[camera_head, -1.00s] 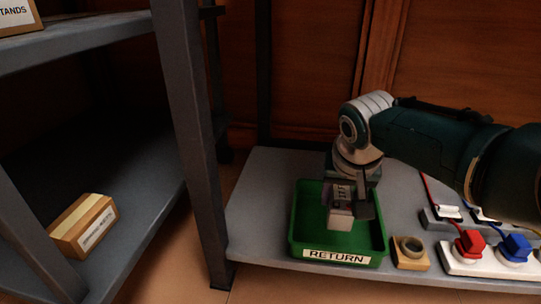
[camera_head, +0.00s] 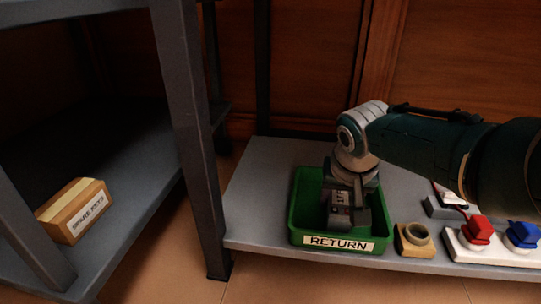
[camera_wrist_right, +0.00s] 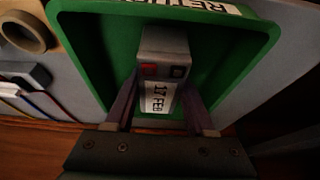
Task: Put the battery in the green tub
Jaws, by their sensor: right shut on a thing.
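The green tub (camera_head: 297,214) with a "RETURN" label stands on the grey shelf; its wall also shows in the right wrist view (camera_wrist_right: 95,60). My right gripper (camera_head: 347,207) points down inside the tub. It is shut on the battery (camera_wrist_right: 162,68), a grey block with a red and a dark terminal and a white "17 FEB" label. The battery also shows in the head view (camera_head: 341,203), low between the tub walls. Whether it touches the tub floor I cannot tell. My left gripper is not in view.
A tan block with a round socket (camera_head: 415,238) sits right of the tub. Beyond it is a white strip with red (camera_head: 477,231) and blue (camera_head: 522,236) plugs. A dark shelf post (camera_head: 190,140) rises left of the tub. A cardboard box (camera_head: 74,211) lies on the left shelf.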

